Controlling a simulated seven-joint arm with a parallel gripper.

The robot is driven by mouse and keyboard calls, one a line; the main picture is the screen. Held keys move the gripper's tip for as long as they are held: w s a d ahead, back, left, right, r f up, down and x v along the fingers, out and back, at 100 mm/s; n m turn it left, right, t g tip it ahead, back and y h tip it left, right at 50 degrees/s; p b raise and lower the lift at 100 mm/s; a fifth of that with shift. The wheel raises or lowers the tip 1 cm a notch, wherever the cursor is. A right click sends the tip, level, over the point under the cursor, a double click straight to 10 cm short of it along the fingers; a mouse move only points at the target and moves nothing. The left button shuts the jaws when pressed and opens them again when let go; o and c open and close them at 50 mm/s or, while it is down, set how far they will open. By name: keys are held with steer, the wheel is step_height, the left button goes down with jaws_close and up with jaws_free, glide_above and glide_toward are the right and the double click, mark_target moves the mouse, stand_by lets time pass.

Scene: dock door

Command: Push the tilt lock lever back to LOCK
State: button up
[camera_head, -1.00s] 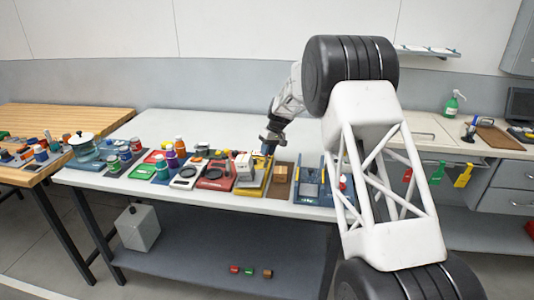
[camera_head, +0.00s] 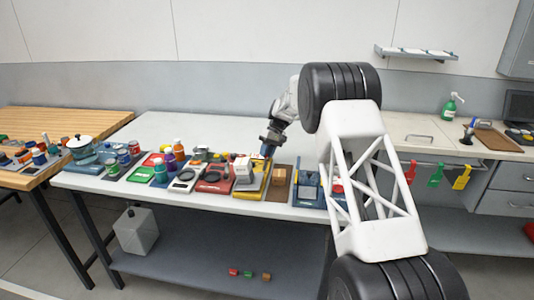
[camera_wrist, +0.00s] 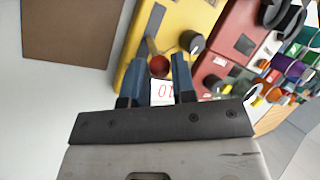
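In the wrist view, a short lever with a red ball knob (camera_wrist: 159,66) stands on a yellow panel (camera_wrist: 177,20). A dark round knob (camera_wrist: 192,41) and a white plate with red characters (camera_wrist: 163,92) are on the same panel. No LOCK marking is legible, so I cannot tell the lever's setting. My gripper (camera_wrist: 160,56) is open, its blue fingers on either side of the red knob with small gaps visible. In the head view, my gripper (camera_head: 267,151) hangs over the yellow panel (camera_head: 248,192); the lever cannot be made out there.
A red panel (camera_head: 215,181) adjoins on the left, and a brown board with a wooden block (camera_head: 278,176) on the right. A blue fixture (camera_head: 307,190) stands farther right. The white table (camera_head: 210,122) is clear behind the row.

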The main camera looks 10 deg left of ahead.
steer(key=o, duration=0.4)
steer(key=shift+r, duration=0.1)
steer(key=v, duration=0.7)
steer(key=shift+w+d+r, duration=0.1)
steer(key=shift+w+r, duration=0.05)
steer(key=shift+r, duration=0.15)
